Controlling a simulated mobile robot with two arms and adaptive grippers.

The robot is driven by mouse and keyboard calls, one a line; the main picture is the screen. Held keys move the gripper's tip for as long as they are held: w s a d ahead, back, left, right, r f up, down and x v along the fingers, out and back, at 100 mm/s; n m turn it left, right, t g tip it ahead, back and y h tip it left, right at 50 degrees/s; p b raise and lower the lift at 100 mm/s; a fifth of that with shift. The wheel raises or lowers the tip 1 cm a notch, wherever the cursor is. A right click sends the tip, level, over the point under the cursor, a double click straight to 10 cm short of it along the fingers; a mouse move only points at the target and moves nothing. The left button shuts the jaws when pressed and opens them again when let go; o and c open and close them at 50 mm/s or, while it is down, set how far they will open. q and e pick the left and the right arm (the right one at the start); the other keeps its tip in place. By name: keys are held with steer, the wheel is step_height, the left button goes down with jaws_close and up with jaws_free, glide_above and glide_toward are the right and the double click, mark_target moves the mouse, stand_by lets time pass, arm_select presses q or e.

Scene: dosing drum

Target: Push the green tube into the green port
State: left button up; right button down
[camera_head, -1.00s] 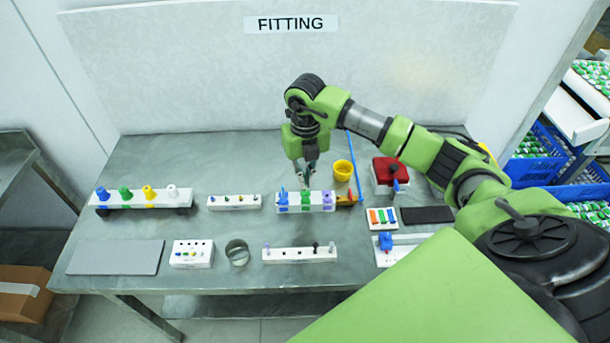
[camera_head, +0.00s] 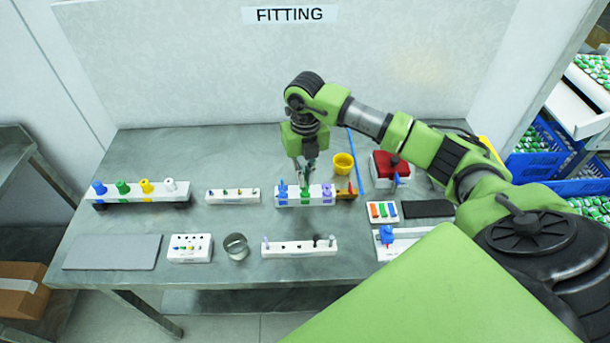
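A white block (camera_head: 284,202) in the middle of the table carries blue, green and purple fittings in a row. The green one (camera_head: 305,196) is in the middle; I cannot tell its tube from its port at this size. My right gripper (camera_head: 306,184) points down right over this green fitting, its dark fingertips at or just above its top. The fingers partly hide the green tube, and I cannot tell whether they hold it or only touch it. My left gripper is not in view.
A yellow cup (camera_head: 343,164) stands just behind and right of the block. A rack (camera_head: 146,193) with blue, green, yellow and white plugs is at left. A red-topped box (camera_head: 388,166) is at right. A metal ring (camera_head: 236,247) and a peg strip (camera_head: 290,249) lie in front.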

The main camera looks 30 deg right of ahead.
steer(key=shift+f+b, duration=1.25)
steer(key=shift+f, duration=0.2)
stand_by(0.7)
steer(key=shift+r, duration=0.1)
steer(key=c, duration=2.2)
jaws_free()
steer(key=shift+r, duration=0.1)
steer(key=shift+r, duration=0.25)
step_height(320, 180, up, 11)
steer(key=shift+r, duration=0.15)
